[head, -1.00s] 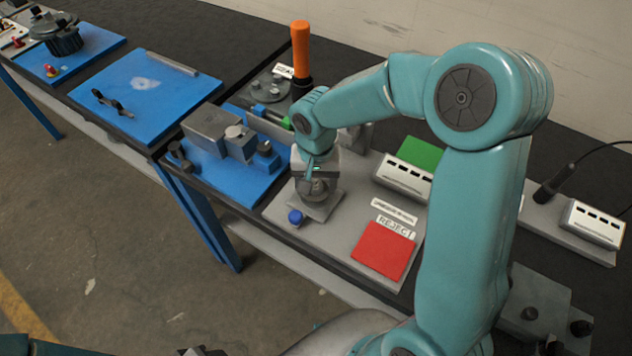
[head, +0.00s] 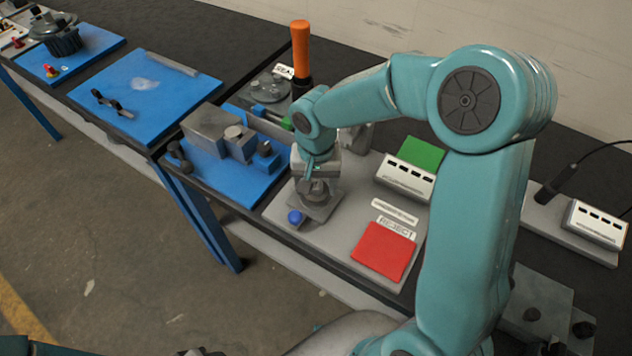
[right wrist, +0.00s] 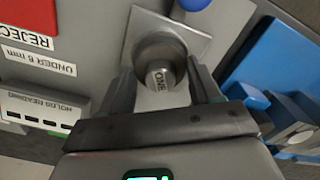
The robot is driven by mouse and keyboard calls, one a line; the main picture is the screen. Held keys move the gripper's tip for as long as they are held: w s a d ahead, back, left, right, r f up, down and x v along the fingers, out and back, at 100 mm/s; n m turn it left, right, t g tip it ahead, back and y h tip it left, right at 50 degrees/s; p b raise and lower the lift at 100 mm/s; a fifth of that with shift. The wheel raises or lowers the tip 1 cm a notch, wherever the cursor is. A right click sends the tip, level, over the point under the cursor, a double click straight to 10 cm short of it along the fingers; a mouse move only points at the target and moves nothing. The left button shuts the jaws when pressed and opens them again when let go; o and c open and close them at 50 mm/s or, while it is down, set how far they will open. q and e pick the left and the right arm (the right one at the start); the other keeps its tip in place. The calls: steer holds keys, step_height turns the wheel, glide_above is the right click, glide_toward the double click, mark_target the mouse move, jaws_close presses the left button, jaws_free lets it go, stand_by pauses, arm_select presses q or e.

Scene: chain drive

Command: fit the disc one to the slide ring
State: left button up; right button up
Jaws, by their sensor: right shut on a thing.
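Disc one (right wrist: 163,80), a small grey piece marked ONE, shows between the fingers of my right gripper (right wrist: 164,88) in the right wrist view. The gripper is shut on it. The slide ring (right wrist: 160,48), a round grey metal part on a square plate, is right at the fingertips. The disc appears at the ring's mouth; I cannot tell how deep it sits. In the head view my right gripper (head: 316,182) points down over the grey square plate (head: 325,211), and its fingers partly hide the disc and ring. My left gripper is not in view.
A blue button (head: 295,217) stands close in front of the plate. A red REJECT pad (head: 384,250) and a white gauge box (head: 404,178) with a green pad (head: 421,152) lie to the right. A blue fixture (head: 225,165) and an orange handle (head: 300,52) stand left and behind.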

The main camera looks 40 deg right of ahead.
mark_target(316, 186)
steer(key=shift+f+b, duration=0.85)
steer(key=o, duration=1.3)
steer(key=shift+r, duration=0.1)
step_height(316, 186, up, 16)
steer(key=shift+r, duration=0.15)
steer(key=shift+s+a, duration=0.1)
